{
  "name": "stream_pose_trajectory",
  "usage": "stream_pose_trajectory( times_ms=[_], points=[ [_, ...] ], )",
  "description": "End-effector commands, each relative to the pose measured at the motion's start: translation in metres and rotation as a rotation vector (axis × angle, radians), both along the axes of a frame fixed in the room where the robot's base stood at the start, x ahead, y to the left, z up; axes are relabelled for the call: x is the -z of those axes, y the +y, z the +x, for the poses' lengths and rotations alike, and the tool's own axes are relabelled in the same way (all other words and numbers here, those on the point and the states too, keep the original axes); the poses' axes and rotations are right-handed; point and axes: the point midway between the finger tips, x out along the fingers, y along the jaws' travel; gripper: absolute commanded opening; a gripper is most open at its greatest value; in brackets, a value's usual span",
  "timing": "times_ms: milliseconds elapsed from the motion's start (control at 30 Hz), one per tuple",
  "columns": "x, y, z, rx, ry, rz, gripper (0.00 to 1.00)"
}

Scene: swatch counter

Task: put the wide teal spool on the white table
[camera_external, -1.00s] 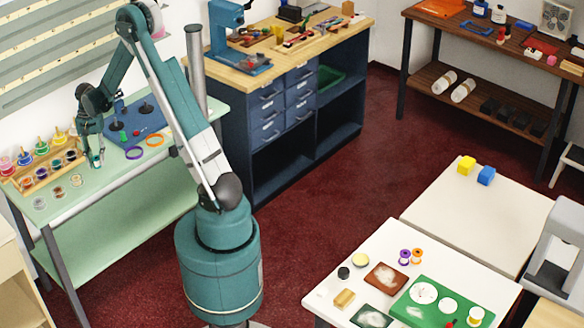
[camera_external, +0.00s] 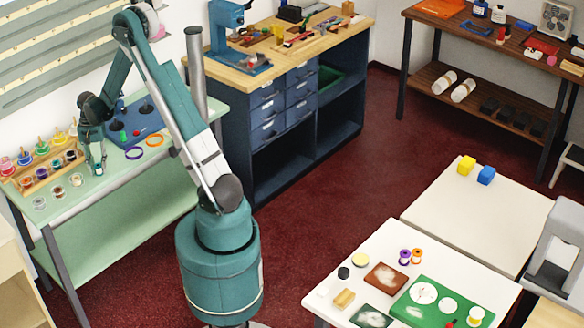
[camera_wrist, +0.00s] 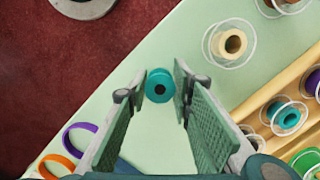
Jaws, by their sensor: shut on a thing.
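A teal spool (camera_wrist: 160,86) with a dark centre hole sits between the fingertips of my gripper (camera_wrist: 157,84) in the wrist view. My gripper is shut on it, over the pale green table (camera_wrist: 140,135). In the external view my gripper (camera_external: 97,166) is low at the front part of that table, beside the spool rack. Two white-topped tables stand at the lower right: one (camera_external: 520,205) with a yellow and a blue cube, and a nearer one (camera_external: 385,238) with several small items.
A wooden rack (camera_wrist: 258,103) of spools, including another teal one (camera_wrist: 286,117), is close on the right in the wrist view. The cube table's front part is clear.

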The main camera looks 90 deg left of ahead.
Motion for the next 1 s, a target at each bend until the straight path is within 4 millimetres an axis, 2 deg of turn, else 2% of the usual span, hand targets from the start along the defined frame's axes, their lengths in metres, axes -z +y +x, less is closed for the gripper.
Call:
stream_pose_trajectory(
  times_ms=[33, 67, 167, 667, 867, 1000],
  points=[
    [0.002, 0.000, 0.000, 0.000, 0.000, 0.000, 0.14],
    [0.001, 0.000, 0.000, 0.000, 0.000, 0.000, 0.27],
    [0.001, 0.000, 0.000, 0.000, 0.000, 0.000, 0.38],
    [-0.003, 0.000, 0.000, 0.000, 0.000, 0.000, 0.38],
    [-0.024, 0.003, 0.000, 0.000, 0.000, 0.000, 0.38],
    [-0.045, 0.006, 0.000, 0.000, 0.000, 0.000, 0.38]
  ],
)
